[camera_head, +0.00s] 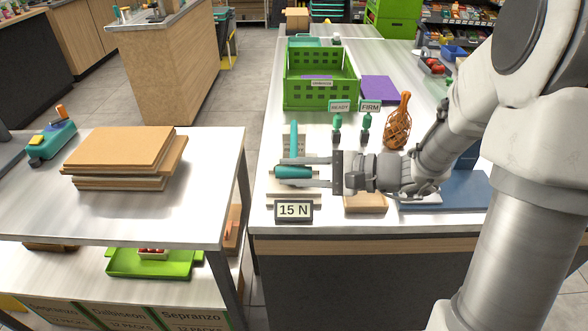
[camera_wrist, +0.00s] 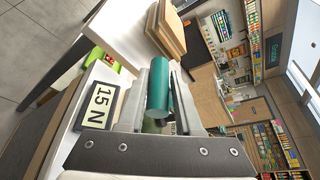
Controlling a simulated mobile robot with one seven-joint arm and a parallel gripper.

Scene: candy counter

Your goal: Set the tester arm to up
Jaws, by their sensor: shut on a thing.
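The tester (camera_head: 285,199) has a pale base and stands on the counter behind a "15 N" sign (camera_head: 293,210). A teal cylindrical grip (camera_head: 293,172), which looks like the handle of the tester arm, lies crosswise over the base. My gripper (camera_head: 284,172) reaches in from the right, one finger on each side of this grip, and is shut on it. In the wrist view the teal grip (camera_wrist: 158,88) sits between the two fingers. A slim teal upright part (camera_head: 293,138) rises just behind. The joint between grip and base is hidden by my fingers.
Green and dark stamps (camera_head: 337,127) stand behind under "READY" and "FIRM" signs, near a brown wire whisk-like thing (camera_head: 398,125). A green crate (camera_head: 320,93) is farther back. A wooden block (camera_head: 365,203) and blue mat (camera_head: 460,193) lie right. A gap separates the left table (camera_head: 205,207).

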